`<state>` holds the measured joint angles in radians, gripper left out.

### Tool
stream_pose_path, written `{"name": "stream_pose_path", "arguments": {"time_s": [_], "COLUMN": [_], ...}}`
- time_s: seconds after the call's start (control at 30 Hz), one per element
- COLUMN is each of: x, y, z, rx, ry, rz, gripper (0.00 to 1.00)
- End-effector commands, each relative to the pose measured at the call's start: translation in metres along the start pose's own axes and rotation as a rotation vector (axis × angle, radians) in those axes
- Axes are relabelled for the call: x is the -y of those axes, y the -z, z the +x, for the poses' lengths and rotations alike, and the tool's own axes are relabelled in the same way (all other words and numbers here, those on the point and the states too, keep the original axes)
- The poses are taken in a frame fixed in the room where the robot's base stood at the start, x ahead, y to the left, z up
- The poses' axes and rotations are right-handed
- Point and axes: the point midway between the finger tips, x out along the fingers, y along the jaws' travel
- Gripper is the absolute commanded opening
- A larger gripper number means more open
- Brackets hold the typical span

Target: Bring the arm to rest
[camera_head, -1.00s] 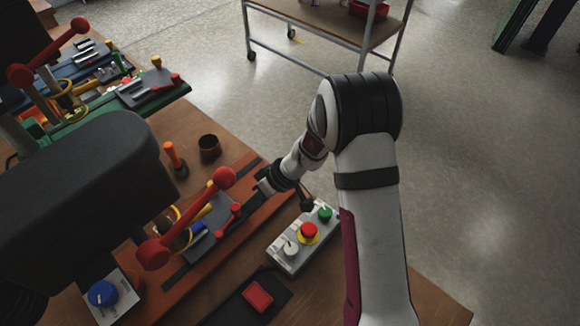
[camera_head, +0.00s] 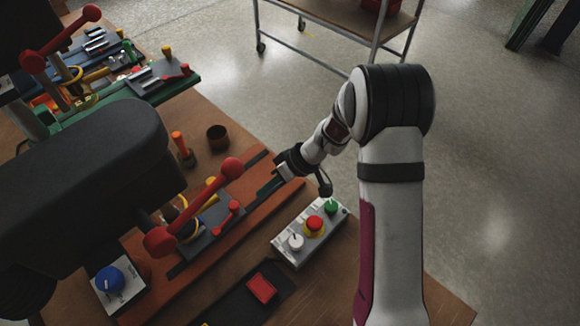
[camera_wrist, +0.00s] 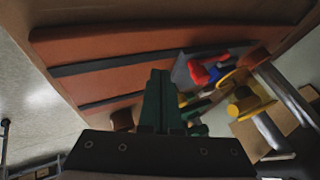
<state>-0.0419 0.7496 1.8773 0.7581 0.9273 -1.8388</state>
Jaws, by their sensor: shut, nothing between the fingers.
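My arm reaches over the wooden workbench (camera_head: 345,262) in the head view, bent at the elbow. My gripper (camera_head: 262,192) points down-left, above the orange-brown bed plate, just right of the red-knobbed lever (camera_head: 205,200). In the wrist view my gripper (camera_wrist: 160,75) shows its dark green fingers together, with nothing between them. The fingertips appear apart from the bed plate; the exact gap is hard to judge.
A control box (camera_head: 312,232) with red, green and white knobs stands right of the gripper. A dark cup (camera_head: 217,138) and an orange-handled tool (camera_head: 181,147) stand behind it. A cart (camera_head: 335,25) stands at the back; open floor lies to the right.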

Motion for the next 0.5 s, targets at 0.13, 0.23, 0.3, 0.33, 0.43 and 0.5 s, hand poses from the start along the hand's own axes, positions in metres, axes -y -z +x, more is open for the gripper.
{"name": "stream_pose_path", "arguments": {"time_s": [0.13, 0.23, 0.3, 0.33, 0.43, 0.5], "x": [0.0, 0.001, 0.001, 0.001, 0.001, 0.002], "y": [0.001, 0.001, 0.001, 0.0, 0.0, 0.0], "z": [-0.046, -0.067, -0.076, -0.079, -0.084, -0.085], "rx": [-0.004, -0.002, -0.002, -0.001, 0.0, 0.001], "ry": [-0.005, -0.004, -0.003, -0.002, -0.002, -0.002], "rz": [-0.003, -0.002, -0.001, -0.002, -0.002, 0.0], "gripper": [0.0, 0.0, 0.0, 0.0, 0.0, 0.0]}}
